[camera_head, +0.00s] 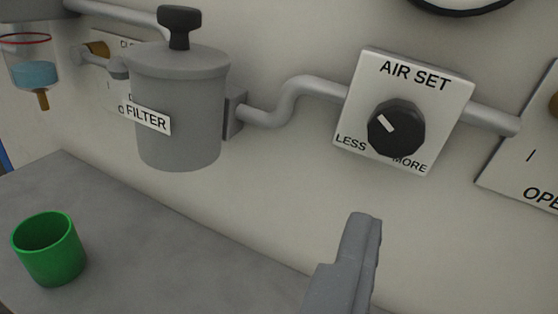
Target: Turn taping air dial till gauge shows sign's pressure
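The air dial is a black faceted knob (396,128) on a white plate lettered "AIR SET" (415,76), with "LESS" at lower left and "MORE" at lower right. Its white pointer mark (385,122) points to the upper left. My gripper (363,218) is below the plate, apart from the knob, its grey tip pointing up. It is seen nearly edge-on, so its opening cannot be told; nothing shows held at its tip. A black curved rim (462,10) at the top edge may be the gauge; its face is out of view. No pressure sign is in view.
A grey filter canister (180,115) with a black top knob stands left, piped to the plate. A green cup (48,250) stands on the grey counter (150,235). A clear bowl with blue liquid (34,73) hangs far left. Another plate, partly lettered "OPE" (535,165), is at right.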

